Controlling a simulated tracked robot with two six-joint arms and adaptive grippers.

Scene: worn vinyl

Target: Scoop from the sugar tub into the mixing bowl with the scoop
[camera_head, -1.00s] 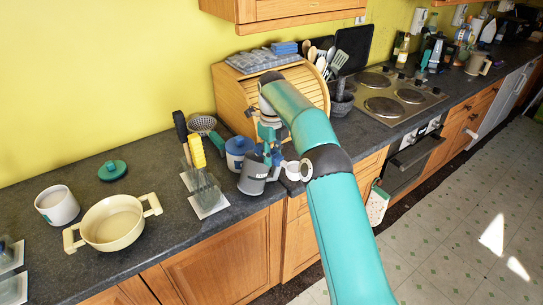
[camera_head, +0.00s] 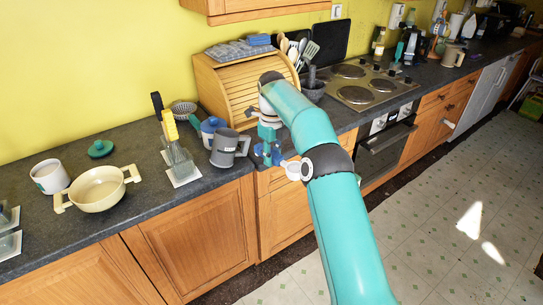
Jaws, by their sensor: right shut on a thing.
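The mixing bowl seems to be the cream two-handled bowl (camera_head: 97,190) on the left of the counter. Behind and left of it stands an open white tub (camera_head: 50,176), likely the sugar tub; its contents are not clear. A teal lid (camera_head: 101,148) lies on the counter near them. My right gripper (camera_head: 270,152) points down by the counter's front edge, well right of the bowl and tub. My left gripper is out of view.
A wooden roll-top bread box (camera_head: 232,92) and a hob (camera_head: 365,84) are behind.

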